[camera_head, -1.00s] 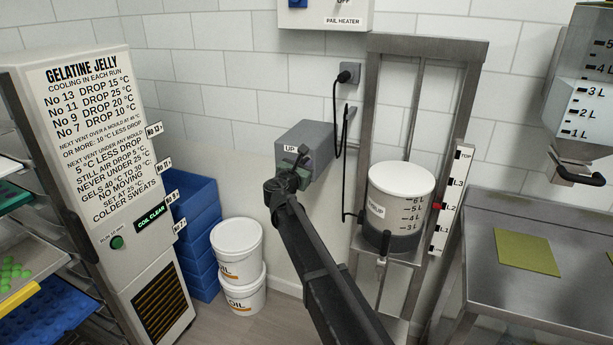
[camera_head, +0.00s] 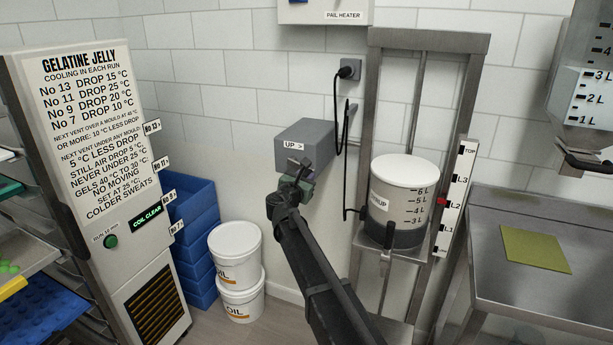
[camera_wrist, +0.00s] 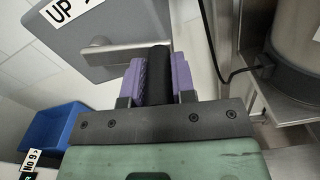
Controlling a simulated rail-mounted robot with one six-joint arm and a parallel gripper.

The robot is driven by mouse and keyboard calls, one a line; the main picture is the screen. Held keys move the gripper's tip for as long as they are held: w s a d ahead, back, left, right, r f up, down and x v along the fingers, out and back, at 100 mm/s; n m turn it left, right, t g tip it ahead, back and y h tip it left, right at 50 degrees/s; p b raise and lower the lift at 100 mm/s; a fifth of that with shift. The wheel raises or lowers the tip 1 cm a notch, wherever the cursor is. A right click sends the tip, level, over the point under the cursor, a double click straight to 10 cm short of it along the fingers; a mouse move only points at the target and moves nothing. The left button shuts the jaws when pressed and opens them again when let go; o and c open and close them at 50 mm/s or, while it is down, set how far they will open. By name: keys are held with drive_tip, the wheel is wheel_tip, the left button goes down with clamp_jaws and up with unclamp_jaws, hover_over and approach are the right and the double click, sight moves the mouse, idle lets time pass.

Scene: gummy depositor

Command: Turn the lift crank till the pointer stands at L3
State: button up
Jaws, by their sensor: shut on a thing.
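The lift crank's grey arm (camera_wrist: 125,53) ends in a black handle (camera_wrist: 157,65) in the wrist view. The purple pads of my gripper (camera_wrist: 158,80) are shut around that handle. In the head view my gripper (camera_head: 298,182) is just below the grey crank box (camera_head: 308,138), which is marked "UP >". The red pointer (camera_head: 441,201) is by L2 on the white scale (camera_head: 455,200), a little above its label and below L3. The lift carries a lidded syrup pail (camera_head: 403,178) inside a steel frame. My gripper hides most of the crank in the head view.
A black cable (camera_head: 340,120) hangs between the crank box and the lift frame (camera_head: 369,90). White oil buckets (camera_head: 235,245) and blue crates (camera_head: 192,215) stand to the left. A steel table (camera_head: 575,280) is at the right.

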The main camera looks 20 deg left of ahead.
drive_tip(key=shift+w+r, duration=0.1)
drive_tip(key=f+b, duration=0.1)
drive_tip(key=a+f+b, duration=0.1)
drive_tip(key=shift+w+a+f, duration=0.1)
drive_tip(key=shift+a+f, duration=0.15)
drive_tip(key=shift+f, duration=0.1)
drive_tip(key=shift+r, duration=0.15)
drive_tip(key=shift+a, duration=0.1)
drive_tip(key=o, duration=0.3)
drive_tip(key=shift+a+f+b, duration=0.8)
drive_tip(key=shift+a+b, duration=0.05)
drive_tip(key=shift+a, duration=0.3)
drive_tip(key=shift+a+f, duration=0.1)
drive_tip(key=shift+a, duration=0.15)
drive_tip(key=shift+c, duration=0.2)
drive_tip(key=shift+s+a, duration=0.1)
drive_tip(key=shift+s, duration=0.2)
drive_tip(key=shift+c, duration=1.3)
drive_tip(key=a, duration=0.3)
drive_tip(key=shift+a, duration=0.1)
